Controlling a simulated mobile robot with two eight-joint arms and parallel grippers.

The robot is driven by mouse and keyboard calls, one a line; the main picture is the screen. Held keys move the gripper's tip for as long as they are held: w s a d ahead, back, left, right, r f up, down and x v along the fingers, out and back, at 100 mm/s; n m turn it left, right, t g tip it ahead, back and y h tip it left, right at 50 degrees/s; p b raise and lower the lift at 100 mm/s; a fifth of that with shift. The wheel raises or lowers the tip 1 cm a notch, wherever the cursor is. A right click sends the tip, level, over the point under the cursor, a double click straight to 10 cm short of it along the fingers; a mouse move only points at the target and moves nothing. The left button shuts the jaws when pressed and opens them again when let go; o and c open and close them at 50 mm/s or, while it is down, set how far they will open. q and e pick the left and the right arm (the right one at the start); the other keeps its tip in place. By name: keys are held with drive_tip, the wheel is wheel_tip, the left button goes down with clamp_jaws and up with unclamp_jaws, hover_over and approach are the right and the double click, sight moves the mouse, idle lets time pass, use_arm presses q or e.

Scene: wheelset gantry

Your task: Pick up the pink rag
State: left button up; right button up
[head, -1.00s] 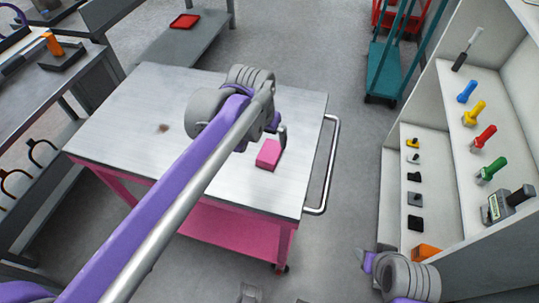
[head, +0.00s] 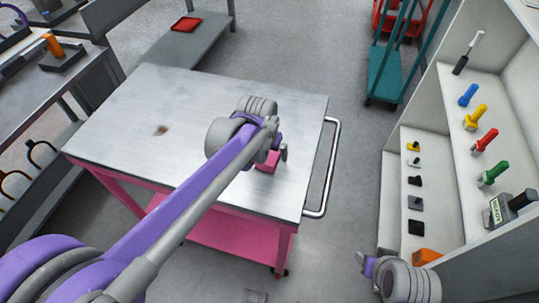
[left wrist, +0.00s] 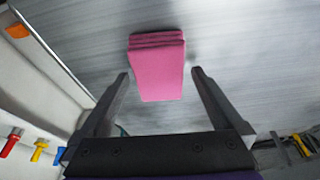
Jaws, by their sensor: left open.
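The pink rag (head: 268,162), a folded block, lies on the metal top of the pink cart (head: 120,110), near its right side. In the head view my left gripper (head: 280,153) is over the rag and partly hides it. In the left wrist view the left gripper (left wrist: 161,73) is open, with one finger on each side of the rag (left wrist: 158,72). The rag's far folded end reaches past the fingertips. I cannot tell whether the fingers touch it. My right gripper (head: 364,262) is at the lower right of the head view, small and largely hidden, away from the cart.
A metal handle (head: 333,165) runs along the cart's right end. A white shelf (head: 449,150) with coloured tools stands at the right. A grey workbench (head: 60,85) stands at the left. A teal trolley (head: 385,75) is at the back. The rest of the cart top is mostly clear.

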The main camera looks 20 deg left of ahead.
sight(269, 154)
use_arm(q)
drive_tip(key=shift+f, duration=0.25)
idle(0.3)
drive_tip(key=c, duration=1.3)
wheel_tip(269, 154, up, 10)
drive_tip(key=shift+r+p, duration=0.25)
drive_tip(key=shift+p, duration=0.25)
drive_tip(key=o, duration=0.9)
drive_tip(key=shift+c, duration=0.2)
drive_tip(key=c, duration=0.7)
